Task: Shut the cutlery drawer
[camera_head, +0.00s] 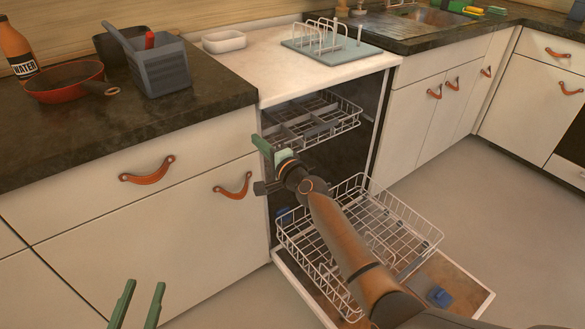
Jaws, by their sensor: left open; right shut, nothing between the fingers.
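The likely cutlery drawer is the white drawer front (90,182) under the left worktop, with an orange leather pull (147,170). It looks flush with the cabinet, and I see no gap around it. My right gripper (262,147) is shut and empty, to the right of this drawer, in front of the open dishwasher, with its green fingers towards the left. My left gripper (138,308) is open and empty at the bottom edge, below the drawer and in front of the cupboard door. Neither gripper touches a leather pull.
The dishwasher door (465,285) is down, with the lower rack (405,225) out over it and a blue piece (439,297) on it. The upper rack (325,115) is above. A pan (65,82), bottle (15,45) and grey caddy (160,70) stand on the left worktop. Open floor lies right.

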